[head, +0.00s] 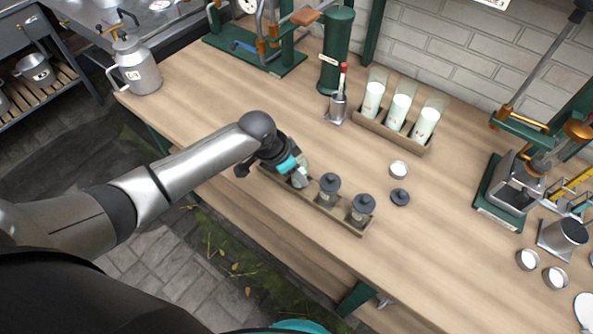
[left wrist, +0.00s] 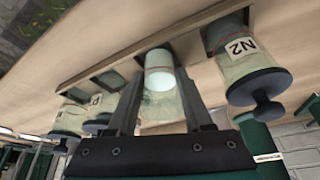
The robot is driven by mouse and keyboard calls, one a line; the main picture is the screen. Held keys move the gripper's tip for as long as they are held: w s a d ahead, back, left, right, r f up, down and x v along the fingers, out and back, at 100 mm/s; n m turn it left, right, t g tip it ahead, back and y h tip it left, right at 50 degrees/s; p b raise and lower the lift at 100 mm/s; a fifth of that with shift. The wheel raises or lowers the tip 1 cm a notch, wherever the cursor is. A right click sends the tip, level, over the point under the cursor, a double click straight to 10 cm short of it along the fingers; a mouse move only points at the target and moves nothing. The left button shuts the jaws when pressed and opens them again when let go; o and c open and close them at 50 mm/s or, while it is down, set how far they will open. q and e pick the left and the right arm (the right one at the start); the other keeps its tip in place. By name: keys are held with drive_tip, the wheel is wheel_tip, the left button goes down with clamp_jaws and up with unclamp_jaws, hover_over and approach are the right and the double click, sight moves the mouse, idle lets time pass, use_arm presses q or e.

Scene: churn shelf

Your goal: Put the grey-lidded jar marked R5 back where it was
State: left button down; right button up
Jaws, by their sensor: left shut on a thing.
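My left gripper (head: 297,178) is shut on a jar at the left part of a wooden slotted tray (head: 268,176). In the left wrist view the held jar (left wrist: 160,82) is pale glass between the fingers, its base at a tray slot. I cannot tell whether it is fully seated. Its label and lid are hidden by the gripper. A grey-lidded jar marked N2 (left wrist: 240,62) stands beside it. Two more grey-lidded jars (head: 329,187) and (head: 362,209) stand in the tray to the right, their labels unreadable. My right gripper is out of view.
A loose dark lid (head: 400,197) and a small white cup (head: 398,169) lie right of the tray. A rack (head: 369,128) of tall white-filled glasses stands behind. A red-topped tool (head: 338,104) is near it.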

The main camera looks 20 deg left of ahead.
use_arm(q)
drive_tip(key=c, duration=0.8)
unclamp_jaws()
drive_tip(key=shift+f, duration=0.15)
drive_tip(key=o, duration=0.5)
drive_tip(key=shift+s+a+r, duration=0.1)
drive_tip(key=shift+a+r, duration=0.05)
drive_tip(key=shift+r, duration=0.45)
drive_tip(key=p+v, duration=0.2)
drive_tip(key=v, duration=0.9)
drive_tip(key=shift+p, duration=0.35)
